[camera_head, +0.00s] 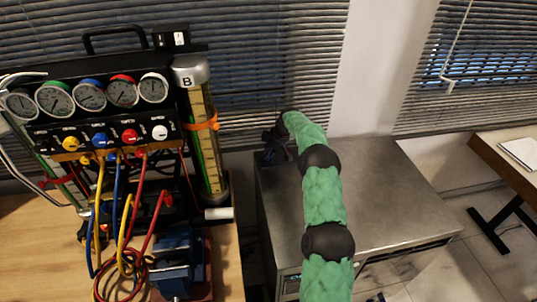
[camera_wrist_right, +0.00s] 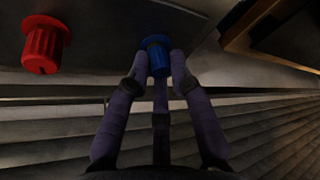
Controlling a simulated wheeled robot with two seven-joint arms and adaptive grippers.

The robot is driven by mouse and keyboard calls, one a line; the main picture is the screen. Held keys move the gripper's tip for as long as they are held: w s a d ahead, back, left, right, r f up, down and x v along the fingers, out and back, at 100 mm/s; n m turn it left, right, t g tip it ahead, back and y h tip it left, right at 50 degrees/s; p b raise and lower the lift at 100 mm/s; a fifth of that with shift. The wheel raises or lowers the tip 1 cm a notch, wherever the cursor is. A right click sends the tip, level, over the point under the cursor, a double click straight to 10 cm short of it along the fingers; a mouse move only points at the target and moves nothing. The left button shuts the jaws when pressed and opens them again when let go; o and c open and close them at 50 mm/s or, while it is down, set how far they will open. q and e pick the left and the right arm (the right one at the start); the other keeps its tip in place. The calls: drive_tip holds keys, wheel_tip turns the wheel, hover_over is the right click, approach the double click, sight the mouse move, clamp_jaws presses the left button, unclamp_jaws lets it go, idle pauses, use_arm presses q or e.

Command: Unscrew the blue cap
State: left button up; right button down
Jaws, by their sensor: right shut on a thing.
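The blue cap (camera_wrist_right: 157,54) shows in the right wrist view, ribbed and with a wider flange at its far end. My right gripper (camera_wrist_right: 162,63) is shut on it, with one purple-grey finger on each side. In the head view my right gripper (camera_head: 275,148) is a small dark shape at the end of my green arm, by the back left corner of the metal cabinet. The blue cap cannot be made out there. I cannot tell how far it is turned. My left gripper is not in view.
A red cap (camera_wrist_right: 43,47) is left of the blue one in the wrist view. The gauge rig (camera_head: 95,110), with hoses and a tall cylinder (camera_head: 203,130), stands on a wooden table at left. Blinds hang behind.

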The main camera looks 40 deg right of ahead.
drive_tip(key=shift+s+a+f, duration=0.25)
drive_tip(key=shift+a+f, duration=0.05)
drive_tip(key=shift+f, duration=0.15)
drive_tip(key=shift+n+g+y, duration=0.4)
drive_tip(key=shift+n, duration=0.7)
drive_tip(key=shift+w+r+n+g+y+p, duration=0.15)
drive_tip(key=shift+n+g+y+p, duration=0.25)
drive_tip(key=shift+n+p, duration=0.85)
drive_tip(key=shift+n, duration=0.35)
drive_tip(key=shift+a, duration=0.1)
drive_tip(key=c, duration=1.3)
unclamp_jaws()
drive_tip(key=shift+c, duration=0.2)
